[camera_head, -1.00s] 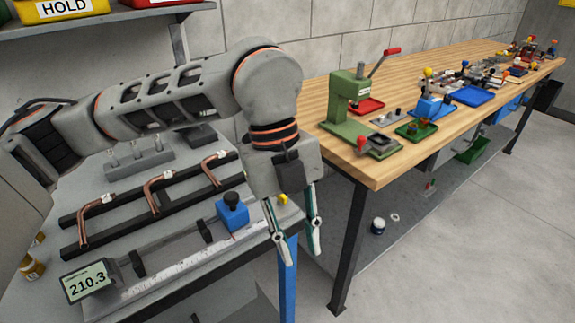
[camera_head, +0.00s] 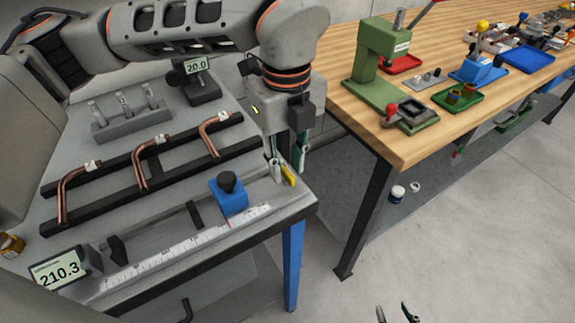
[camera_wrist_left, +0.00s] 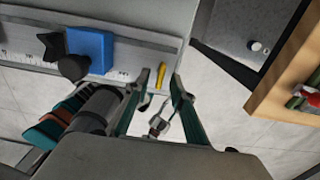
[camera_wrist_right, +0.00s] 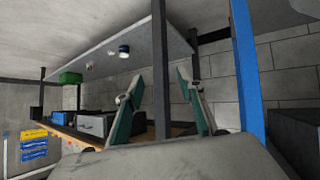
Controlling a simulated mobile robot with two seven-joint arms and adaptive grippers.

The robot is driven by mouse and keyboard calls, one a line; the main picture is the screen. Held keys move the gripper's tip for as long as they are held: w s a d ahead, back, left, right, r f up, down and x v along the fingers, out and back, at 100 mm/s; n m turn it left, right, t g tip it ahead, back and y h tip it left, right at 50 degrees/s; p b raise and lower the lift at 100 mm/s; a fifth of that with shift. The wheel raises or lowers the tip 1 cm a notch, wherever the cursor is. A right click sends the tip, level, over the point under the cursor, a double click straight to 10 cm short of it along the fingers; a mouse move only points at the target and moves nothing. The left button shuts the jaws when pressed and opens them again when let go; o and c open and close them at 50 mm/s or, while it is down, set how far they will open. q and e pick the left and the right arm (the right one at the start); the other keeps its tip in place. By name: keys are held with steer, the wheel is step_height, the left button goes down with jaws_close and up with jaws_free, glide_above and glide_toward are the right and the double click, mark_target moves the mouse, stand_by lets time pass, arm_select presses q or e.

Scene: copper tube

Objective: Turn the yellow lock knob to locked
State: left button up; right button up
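The yellow lock knob (camera_head: 289,174) is a small bar at the right end of the measuring rail, past the blue block. My left gripper (camera_head: 286,170) points down right at the knob, one finger to each side in the head view. In the left wrist view the fingers are apart and the yellow knob (camera_wrist_left: 161,76) shows between their tips. I cannot tell whether either finger touches it. My right gripper (camera_head: 396,312) is low at the bottom edge of the head view, away from the bench. In the right wrist view its fingers (camera_wrist_right: 160,82) are apart and empty.
The blue block (camera_head: 229,196) with a black knob sits on the ruler rail (camera_head: 180,246), left of my left gripper. A readout (camera_head: 60,273) shows 210.3. Bent copper tubes (camera_head: 140,168) lie on a black rack. A wooden bench (camera_head: 398,150) stands to the right.

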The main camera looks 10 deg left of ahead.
arm_select(q)
steer(key=shift+f, duration=0.7)
jaws_close()
arm_select(e)
steer(key=shift+w+r, duration=0.25)
arm_select(q)
steer(key=m+p, duration=0.1)
steer(key=m, duration=0.3)
steer(key=shift+m, duration=0.4)
steer(key=m, duration=0.3)
steer(key=shift+m, duration=0.3)
steer(key=m, duration=0.4)
steer(key=shift+w+m+p, duration=0.1)
steer(key=shift+m+p, duration=0.2)
steer(key=shift+p, duration=0.1)
steer(key=m, duration=0.4)
steer(key=shift+m, duration=0.4)
arm_select(e)
steer(key=shift+a+r, duration=0.1)
steer(key=shift+r, duration=0.6)
